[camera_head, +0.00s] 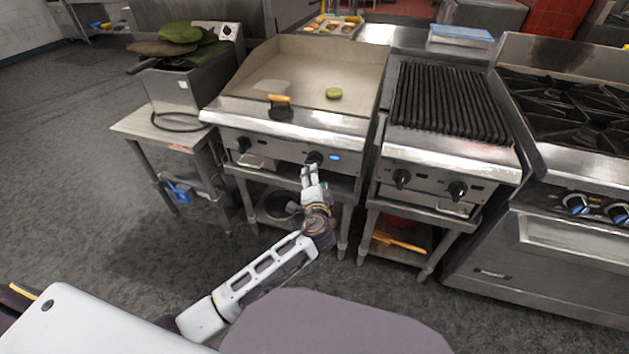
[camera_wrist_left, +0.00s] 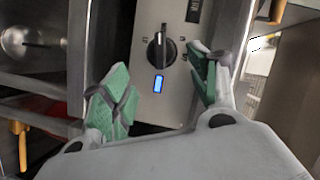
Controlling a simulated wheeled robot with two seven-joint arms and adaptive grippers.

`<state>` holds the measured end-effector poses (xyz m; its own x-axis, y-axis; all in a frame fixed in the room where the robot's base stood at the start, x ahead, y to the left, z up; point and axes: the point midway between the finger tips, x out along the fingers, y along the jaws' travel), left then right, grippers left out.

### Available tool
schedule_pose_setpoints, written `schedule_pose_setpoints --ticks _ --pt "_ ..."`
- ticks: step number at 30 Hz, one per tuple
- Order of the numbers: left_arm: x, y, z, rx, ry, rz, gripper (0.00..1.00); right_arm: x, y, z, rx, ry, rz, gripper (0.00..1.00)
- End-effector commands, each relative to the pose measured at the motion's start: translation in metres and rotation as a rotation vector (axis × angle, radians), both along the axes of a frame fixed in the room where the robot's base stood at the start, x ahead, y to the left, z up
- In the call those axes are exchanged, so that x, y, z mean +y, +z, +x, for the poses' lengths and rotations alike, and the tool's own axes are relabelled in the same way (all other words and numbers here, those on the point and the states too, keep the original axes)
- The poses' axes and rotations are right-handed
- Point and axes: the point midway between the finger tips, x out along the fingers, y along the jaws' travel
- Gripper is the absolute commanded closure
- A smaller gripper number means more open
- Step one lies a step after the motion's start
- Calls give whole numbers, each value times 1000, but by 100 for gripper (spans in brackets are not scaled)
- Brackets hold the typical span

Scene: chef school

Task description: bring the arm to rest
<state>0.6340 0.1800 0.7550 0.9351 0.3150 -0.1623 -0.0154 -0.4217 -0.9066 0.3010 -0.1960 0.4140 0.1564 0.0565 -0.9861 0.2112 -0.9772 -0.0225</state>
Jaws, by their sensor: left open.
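My left arm reaches forward from the bottom of the head view. Its gripper (camera_head: 309,176) is in front of the griddle's control panel, close to a black knob (camera_head: 314,158) with a lit blue indicator (camera_head: 335,157) beside it. In the left wrist view the gripper (camera_wrist_left: 160,95) is open, its green-padded fingers apart and nothing between them. The knob (camera_wrist_left: 161,51) and blue light (camera_wrist_left: 158,85) show beyond the fingers, apart from them as far as I can tell. My right gripper is not in view.
The flat griddle (camera_head: 300,75) holds a green round item (camera_head: 333,93) and a wooden-handled scraper (camera_head: 280,106). A ribbed grill (camera_head: 447,100) and a burner range (camera_head: 570,105) stand to the right. A small steel table (camera_head: 150,127) stands left. Open floor lies at left.

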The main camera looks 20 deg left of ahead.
Motion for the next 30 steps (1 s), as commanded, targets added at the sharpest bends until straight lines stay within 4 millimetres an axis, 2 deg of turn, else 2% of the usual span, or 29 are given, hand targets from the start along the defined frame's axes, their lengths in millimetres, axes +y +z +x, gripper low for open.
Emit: schedule_pose_setpoints --ticks 14,22,30 --pt "2 -4 -1 23 5 13 40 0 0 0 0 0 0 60" --pt "-5 -37 -7 147 -2 -94 40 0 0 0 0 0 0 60" --pt "-2 -71 -12 298 14 -272 40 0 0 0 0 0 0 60"
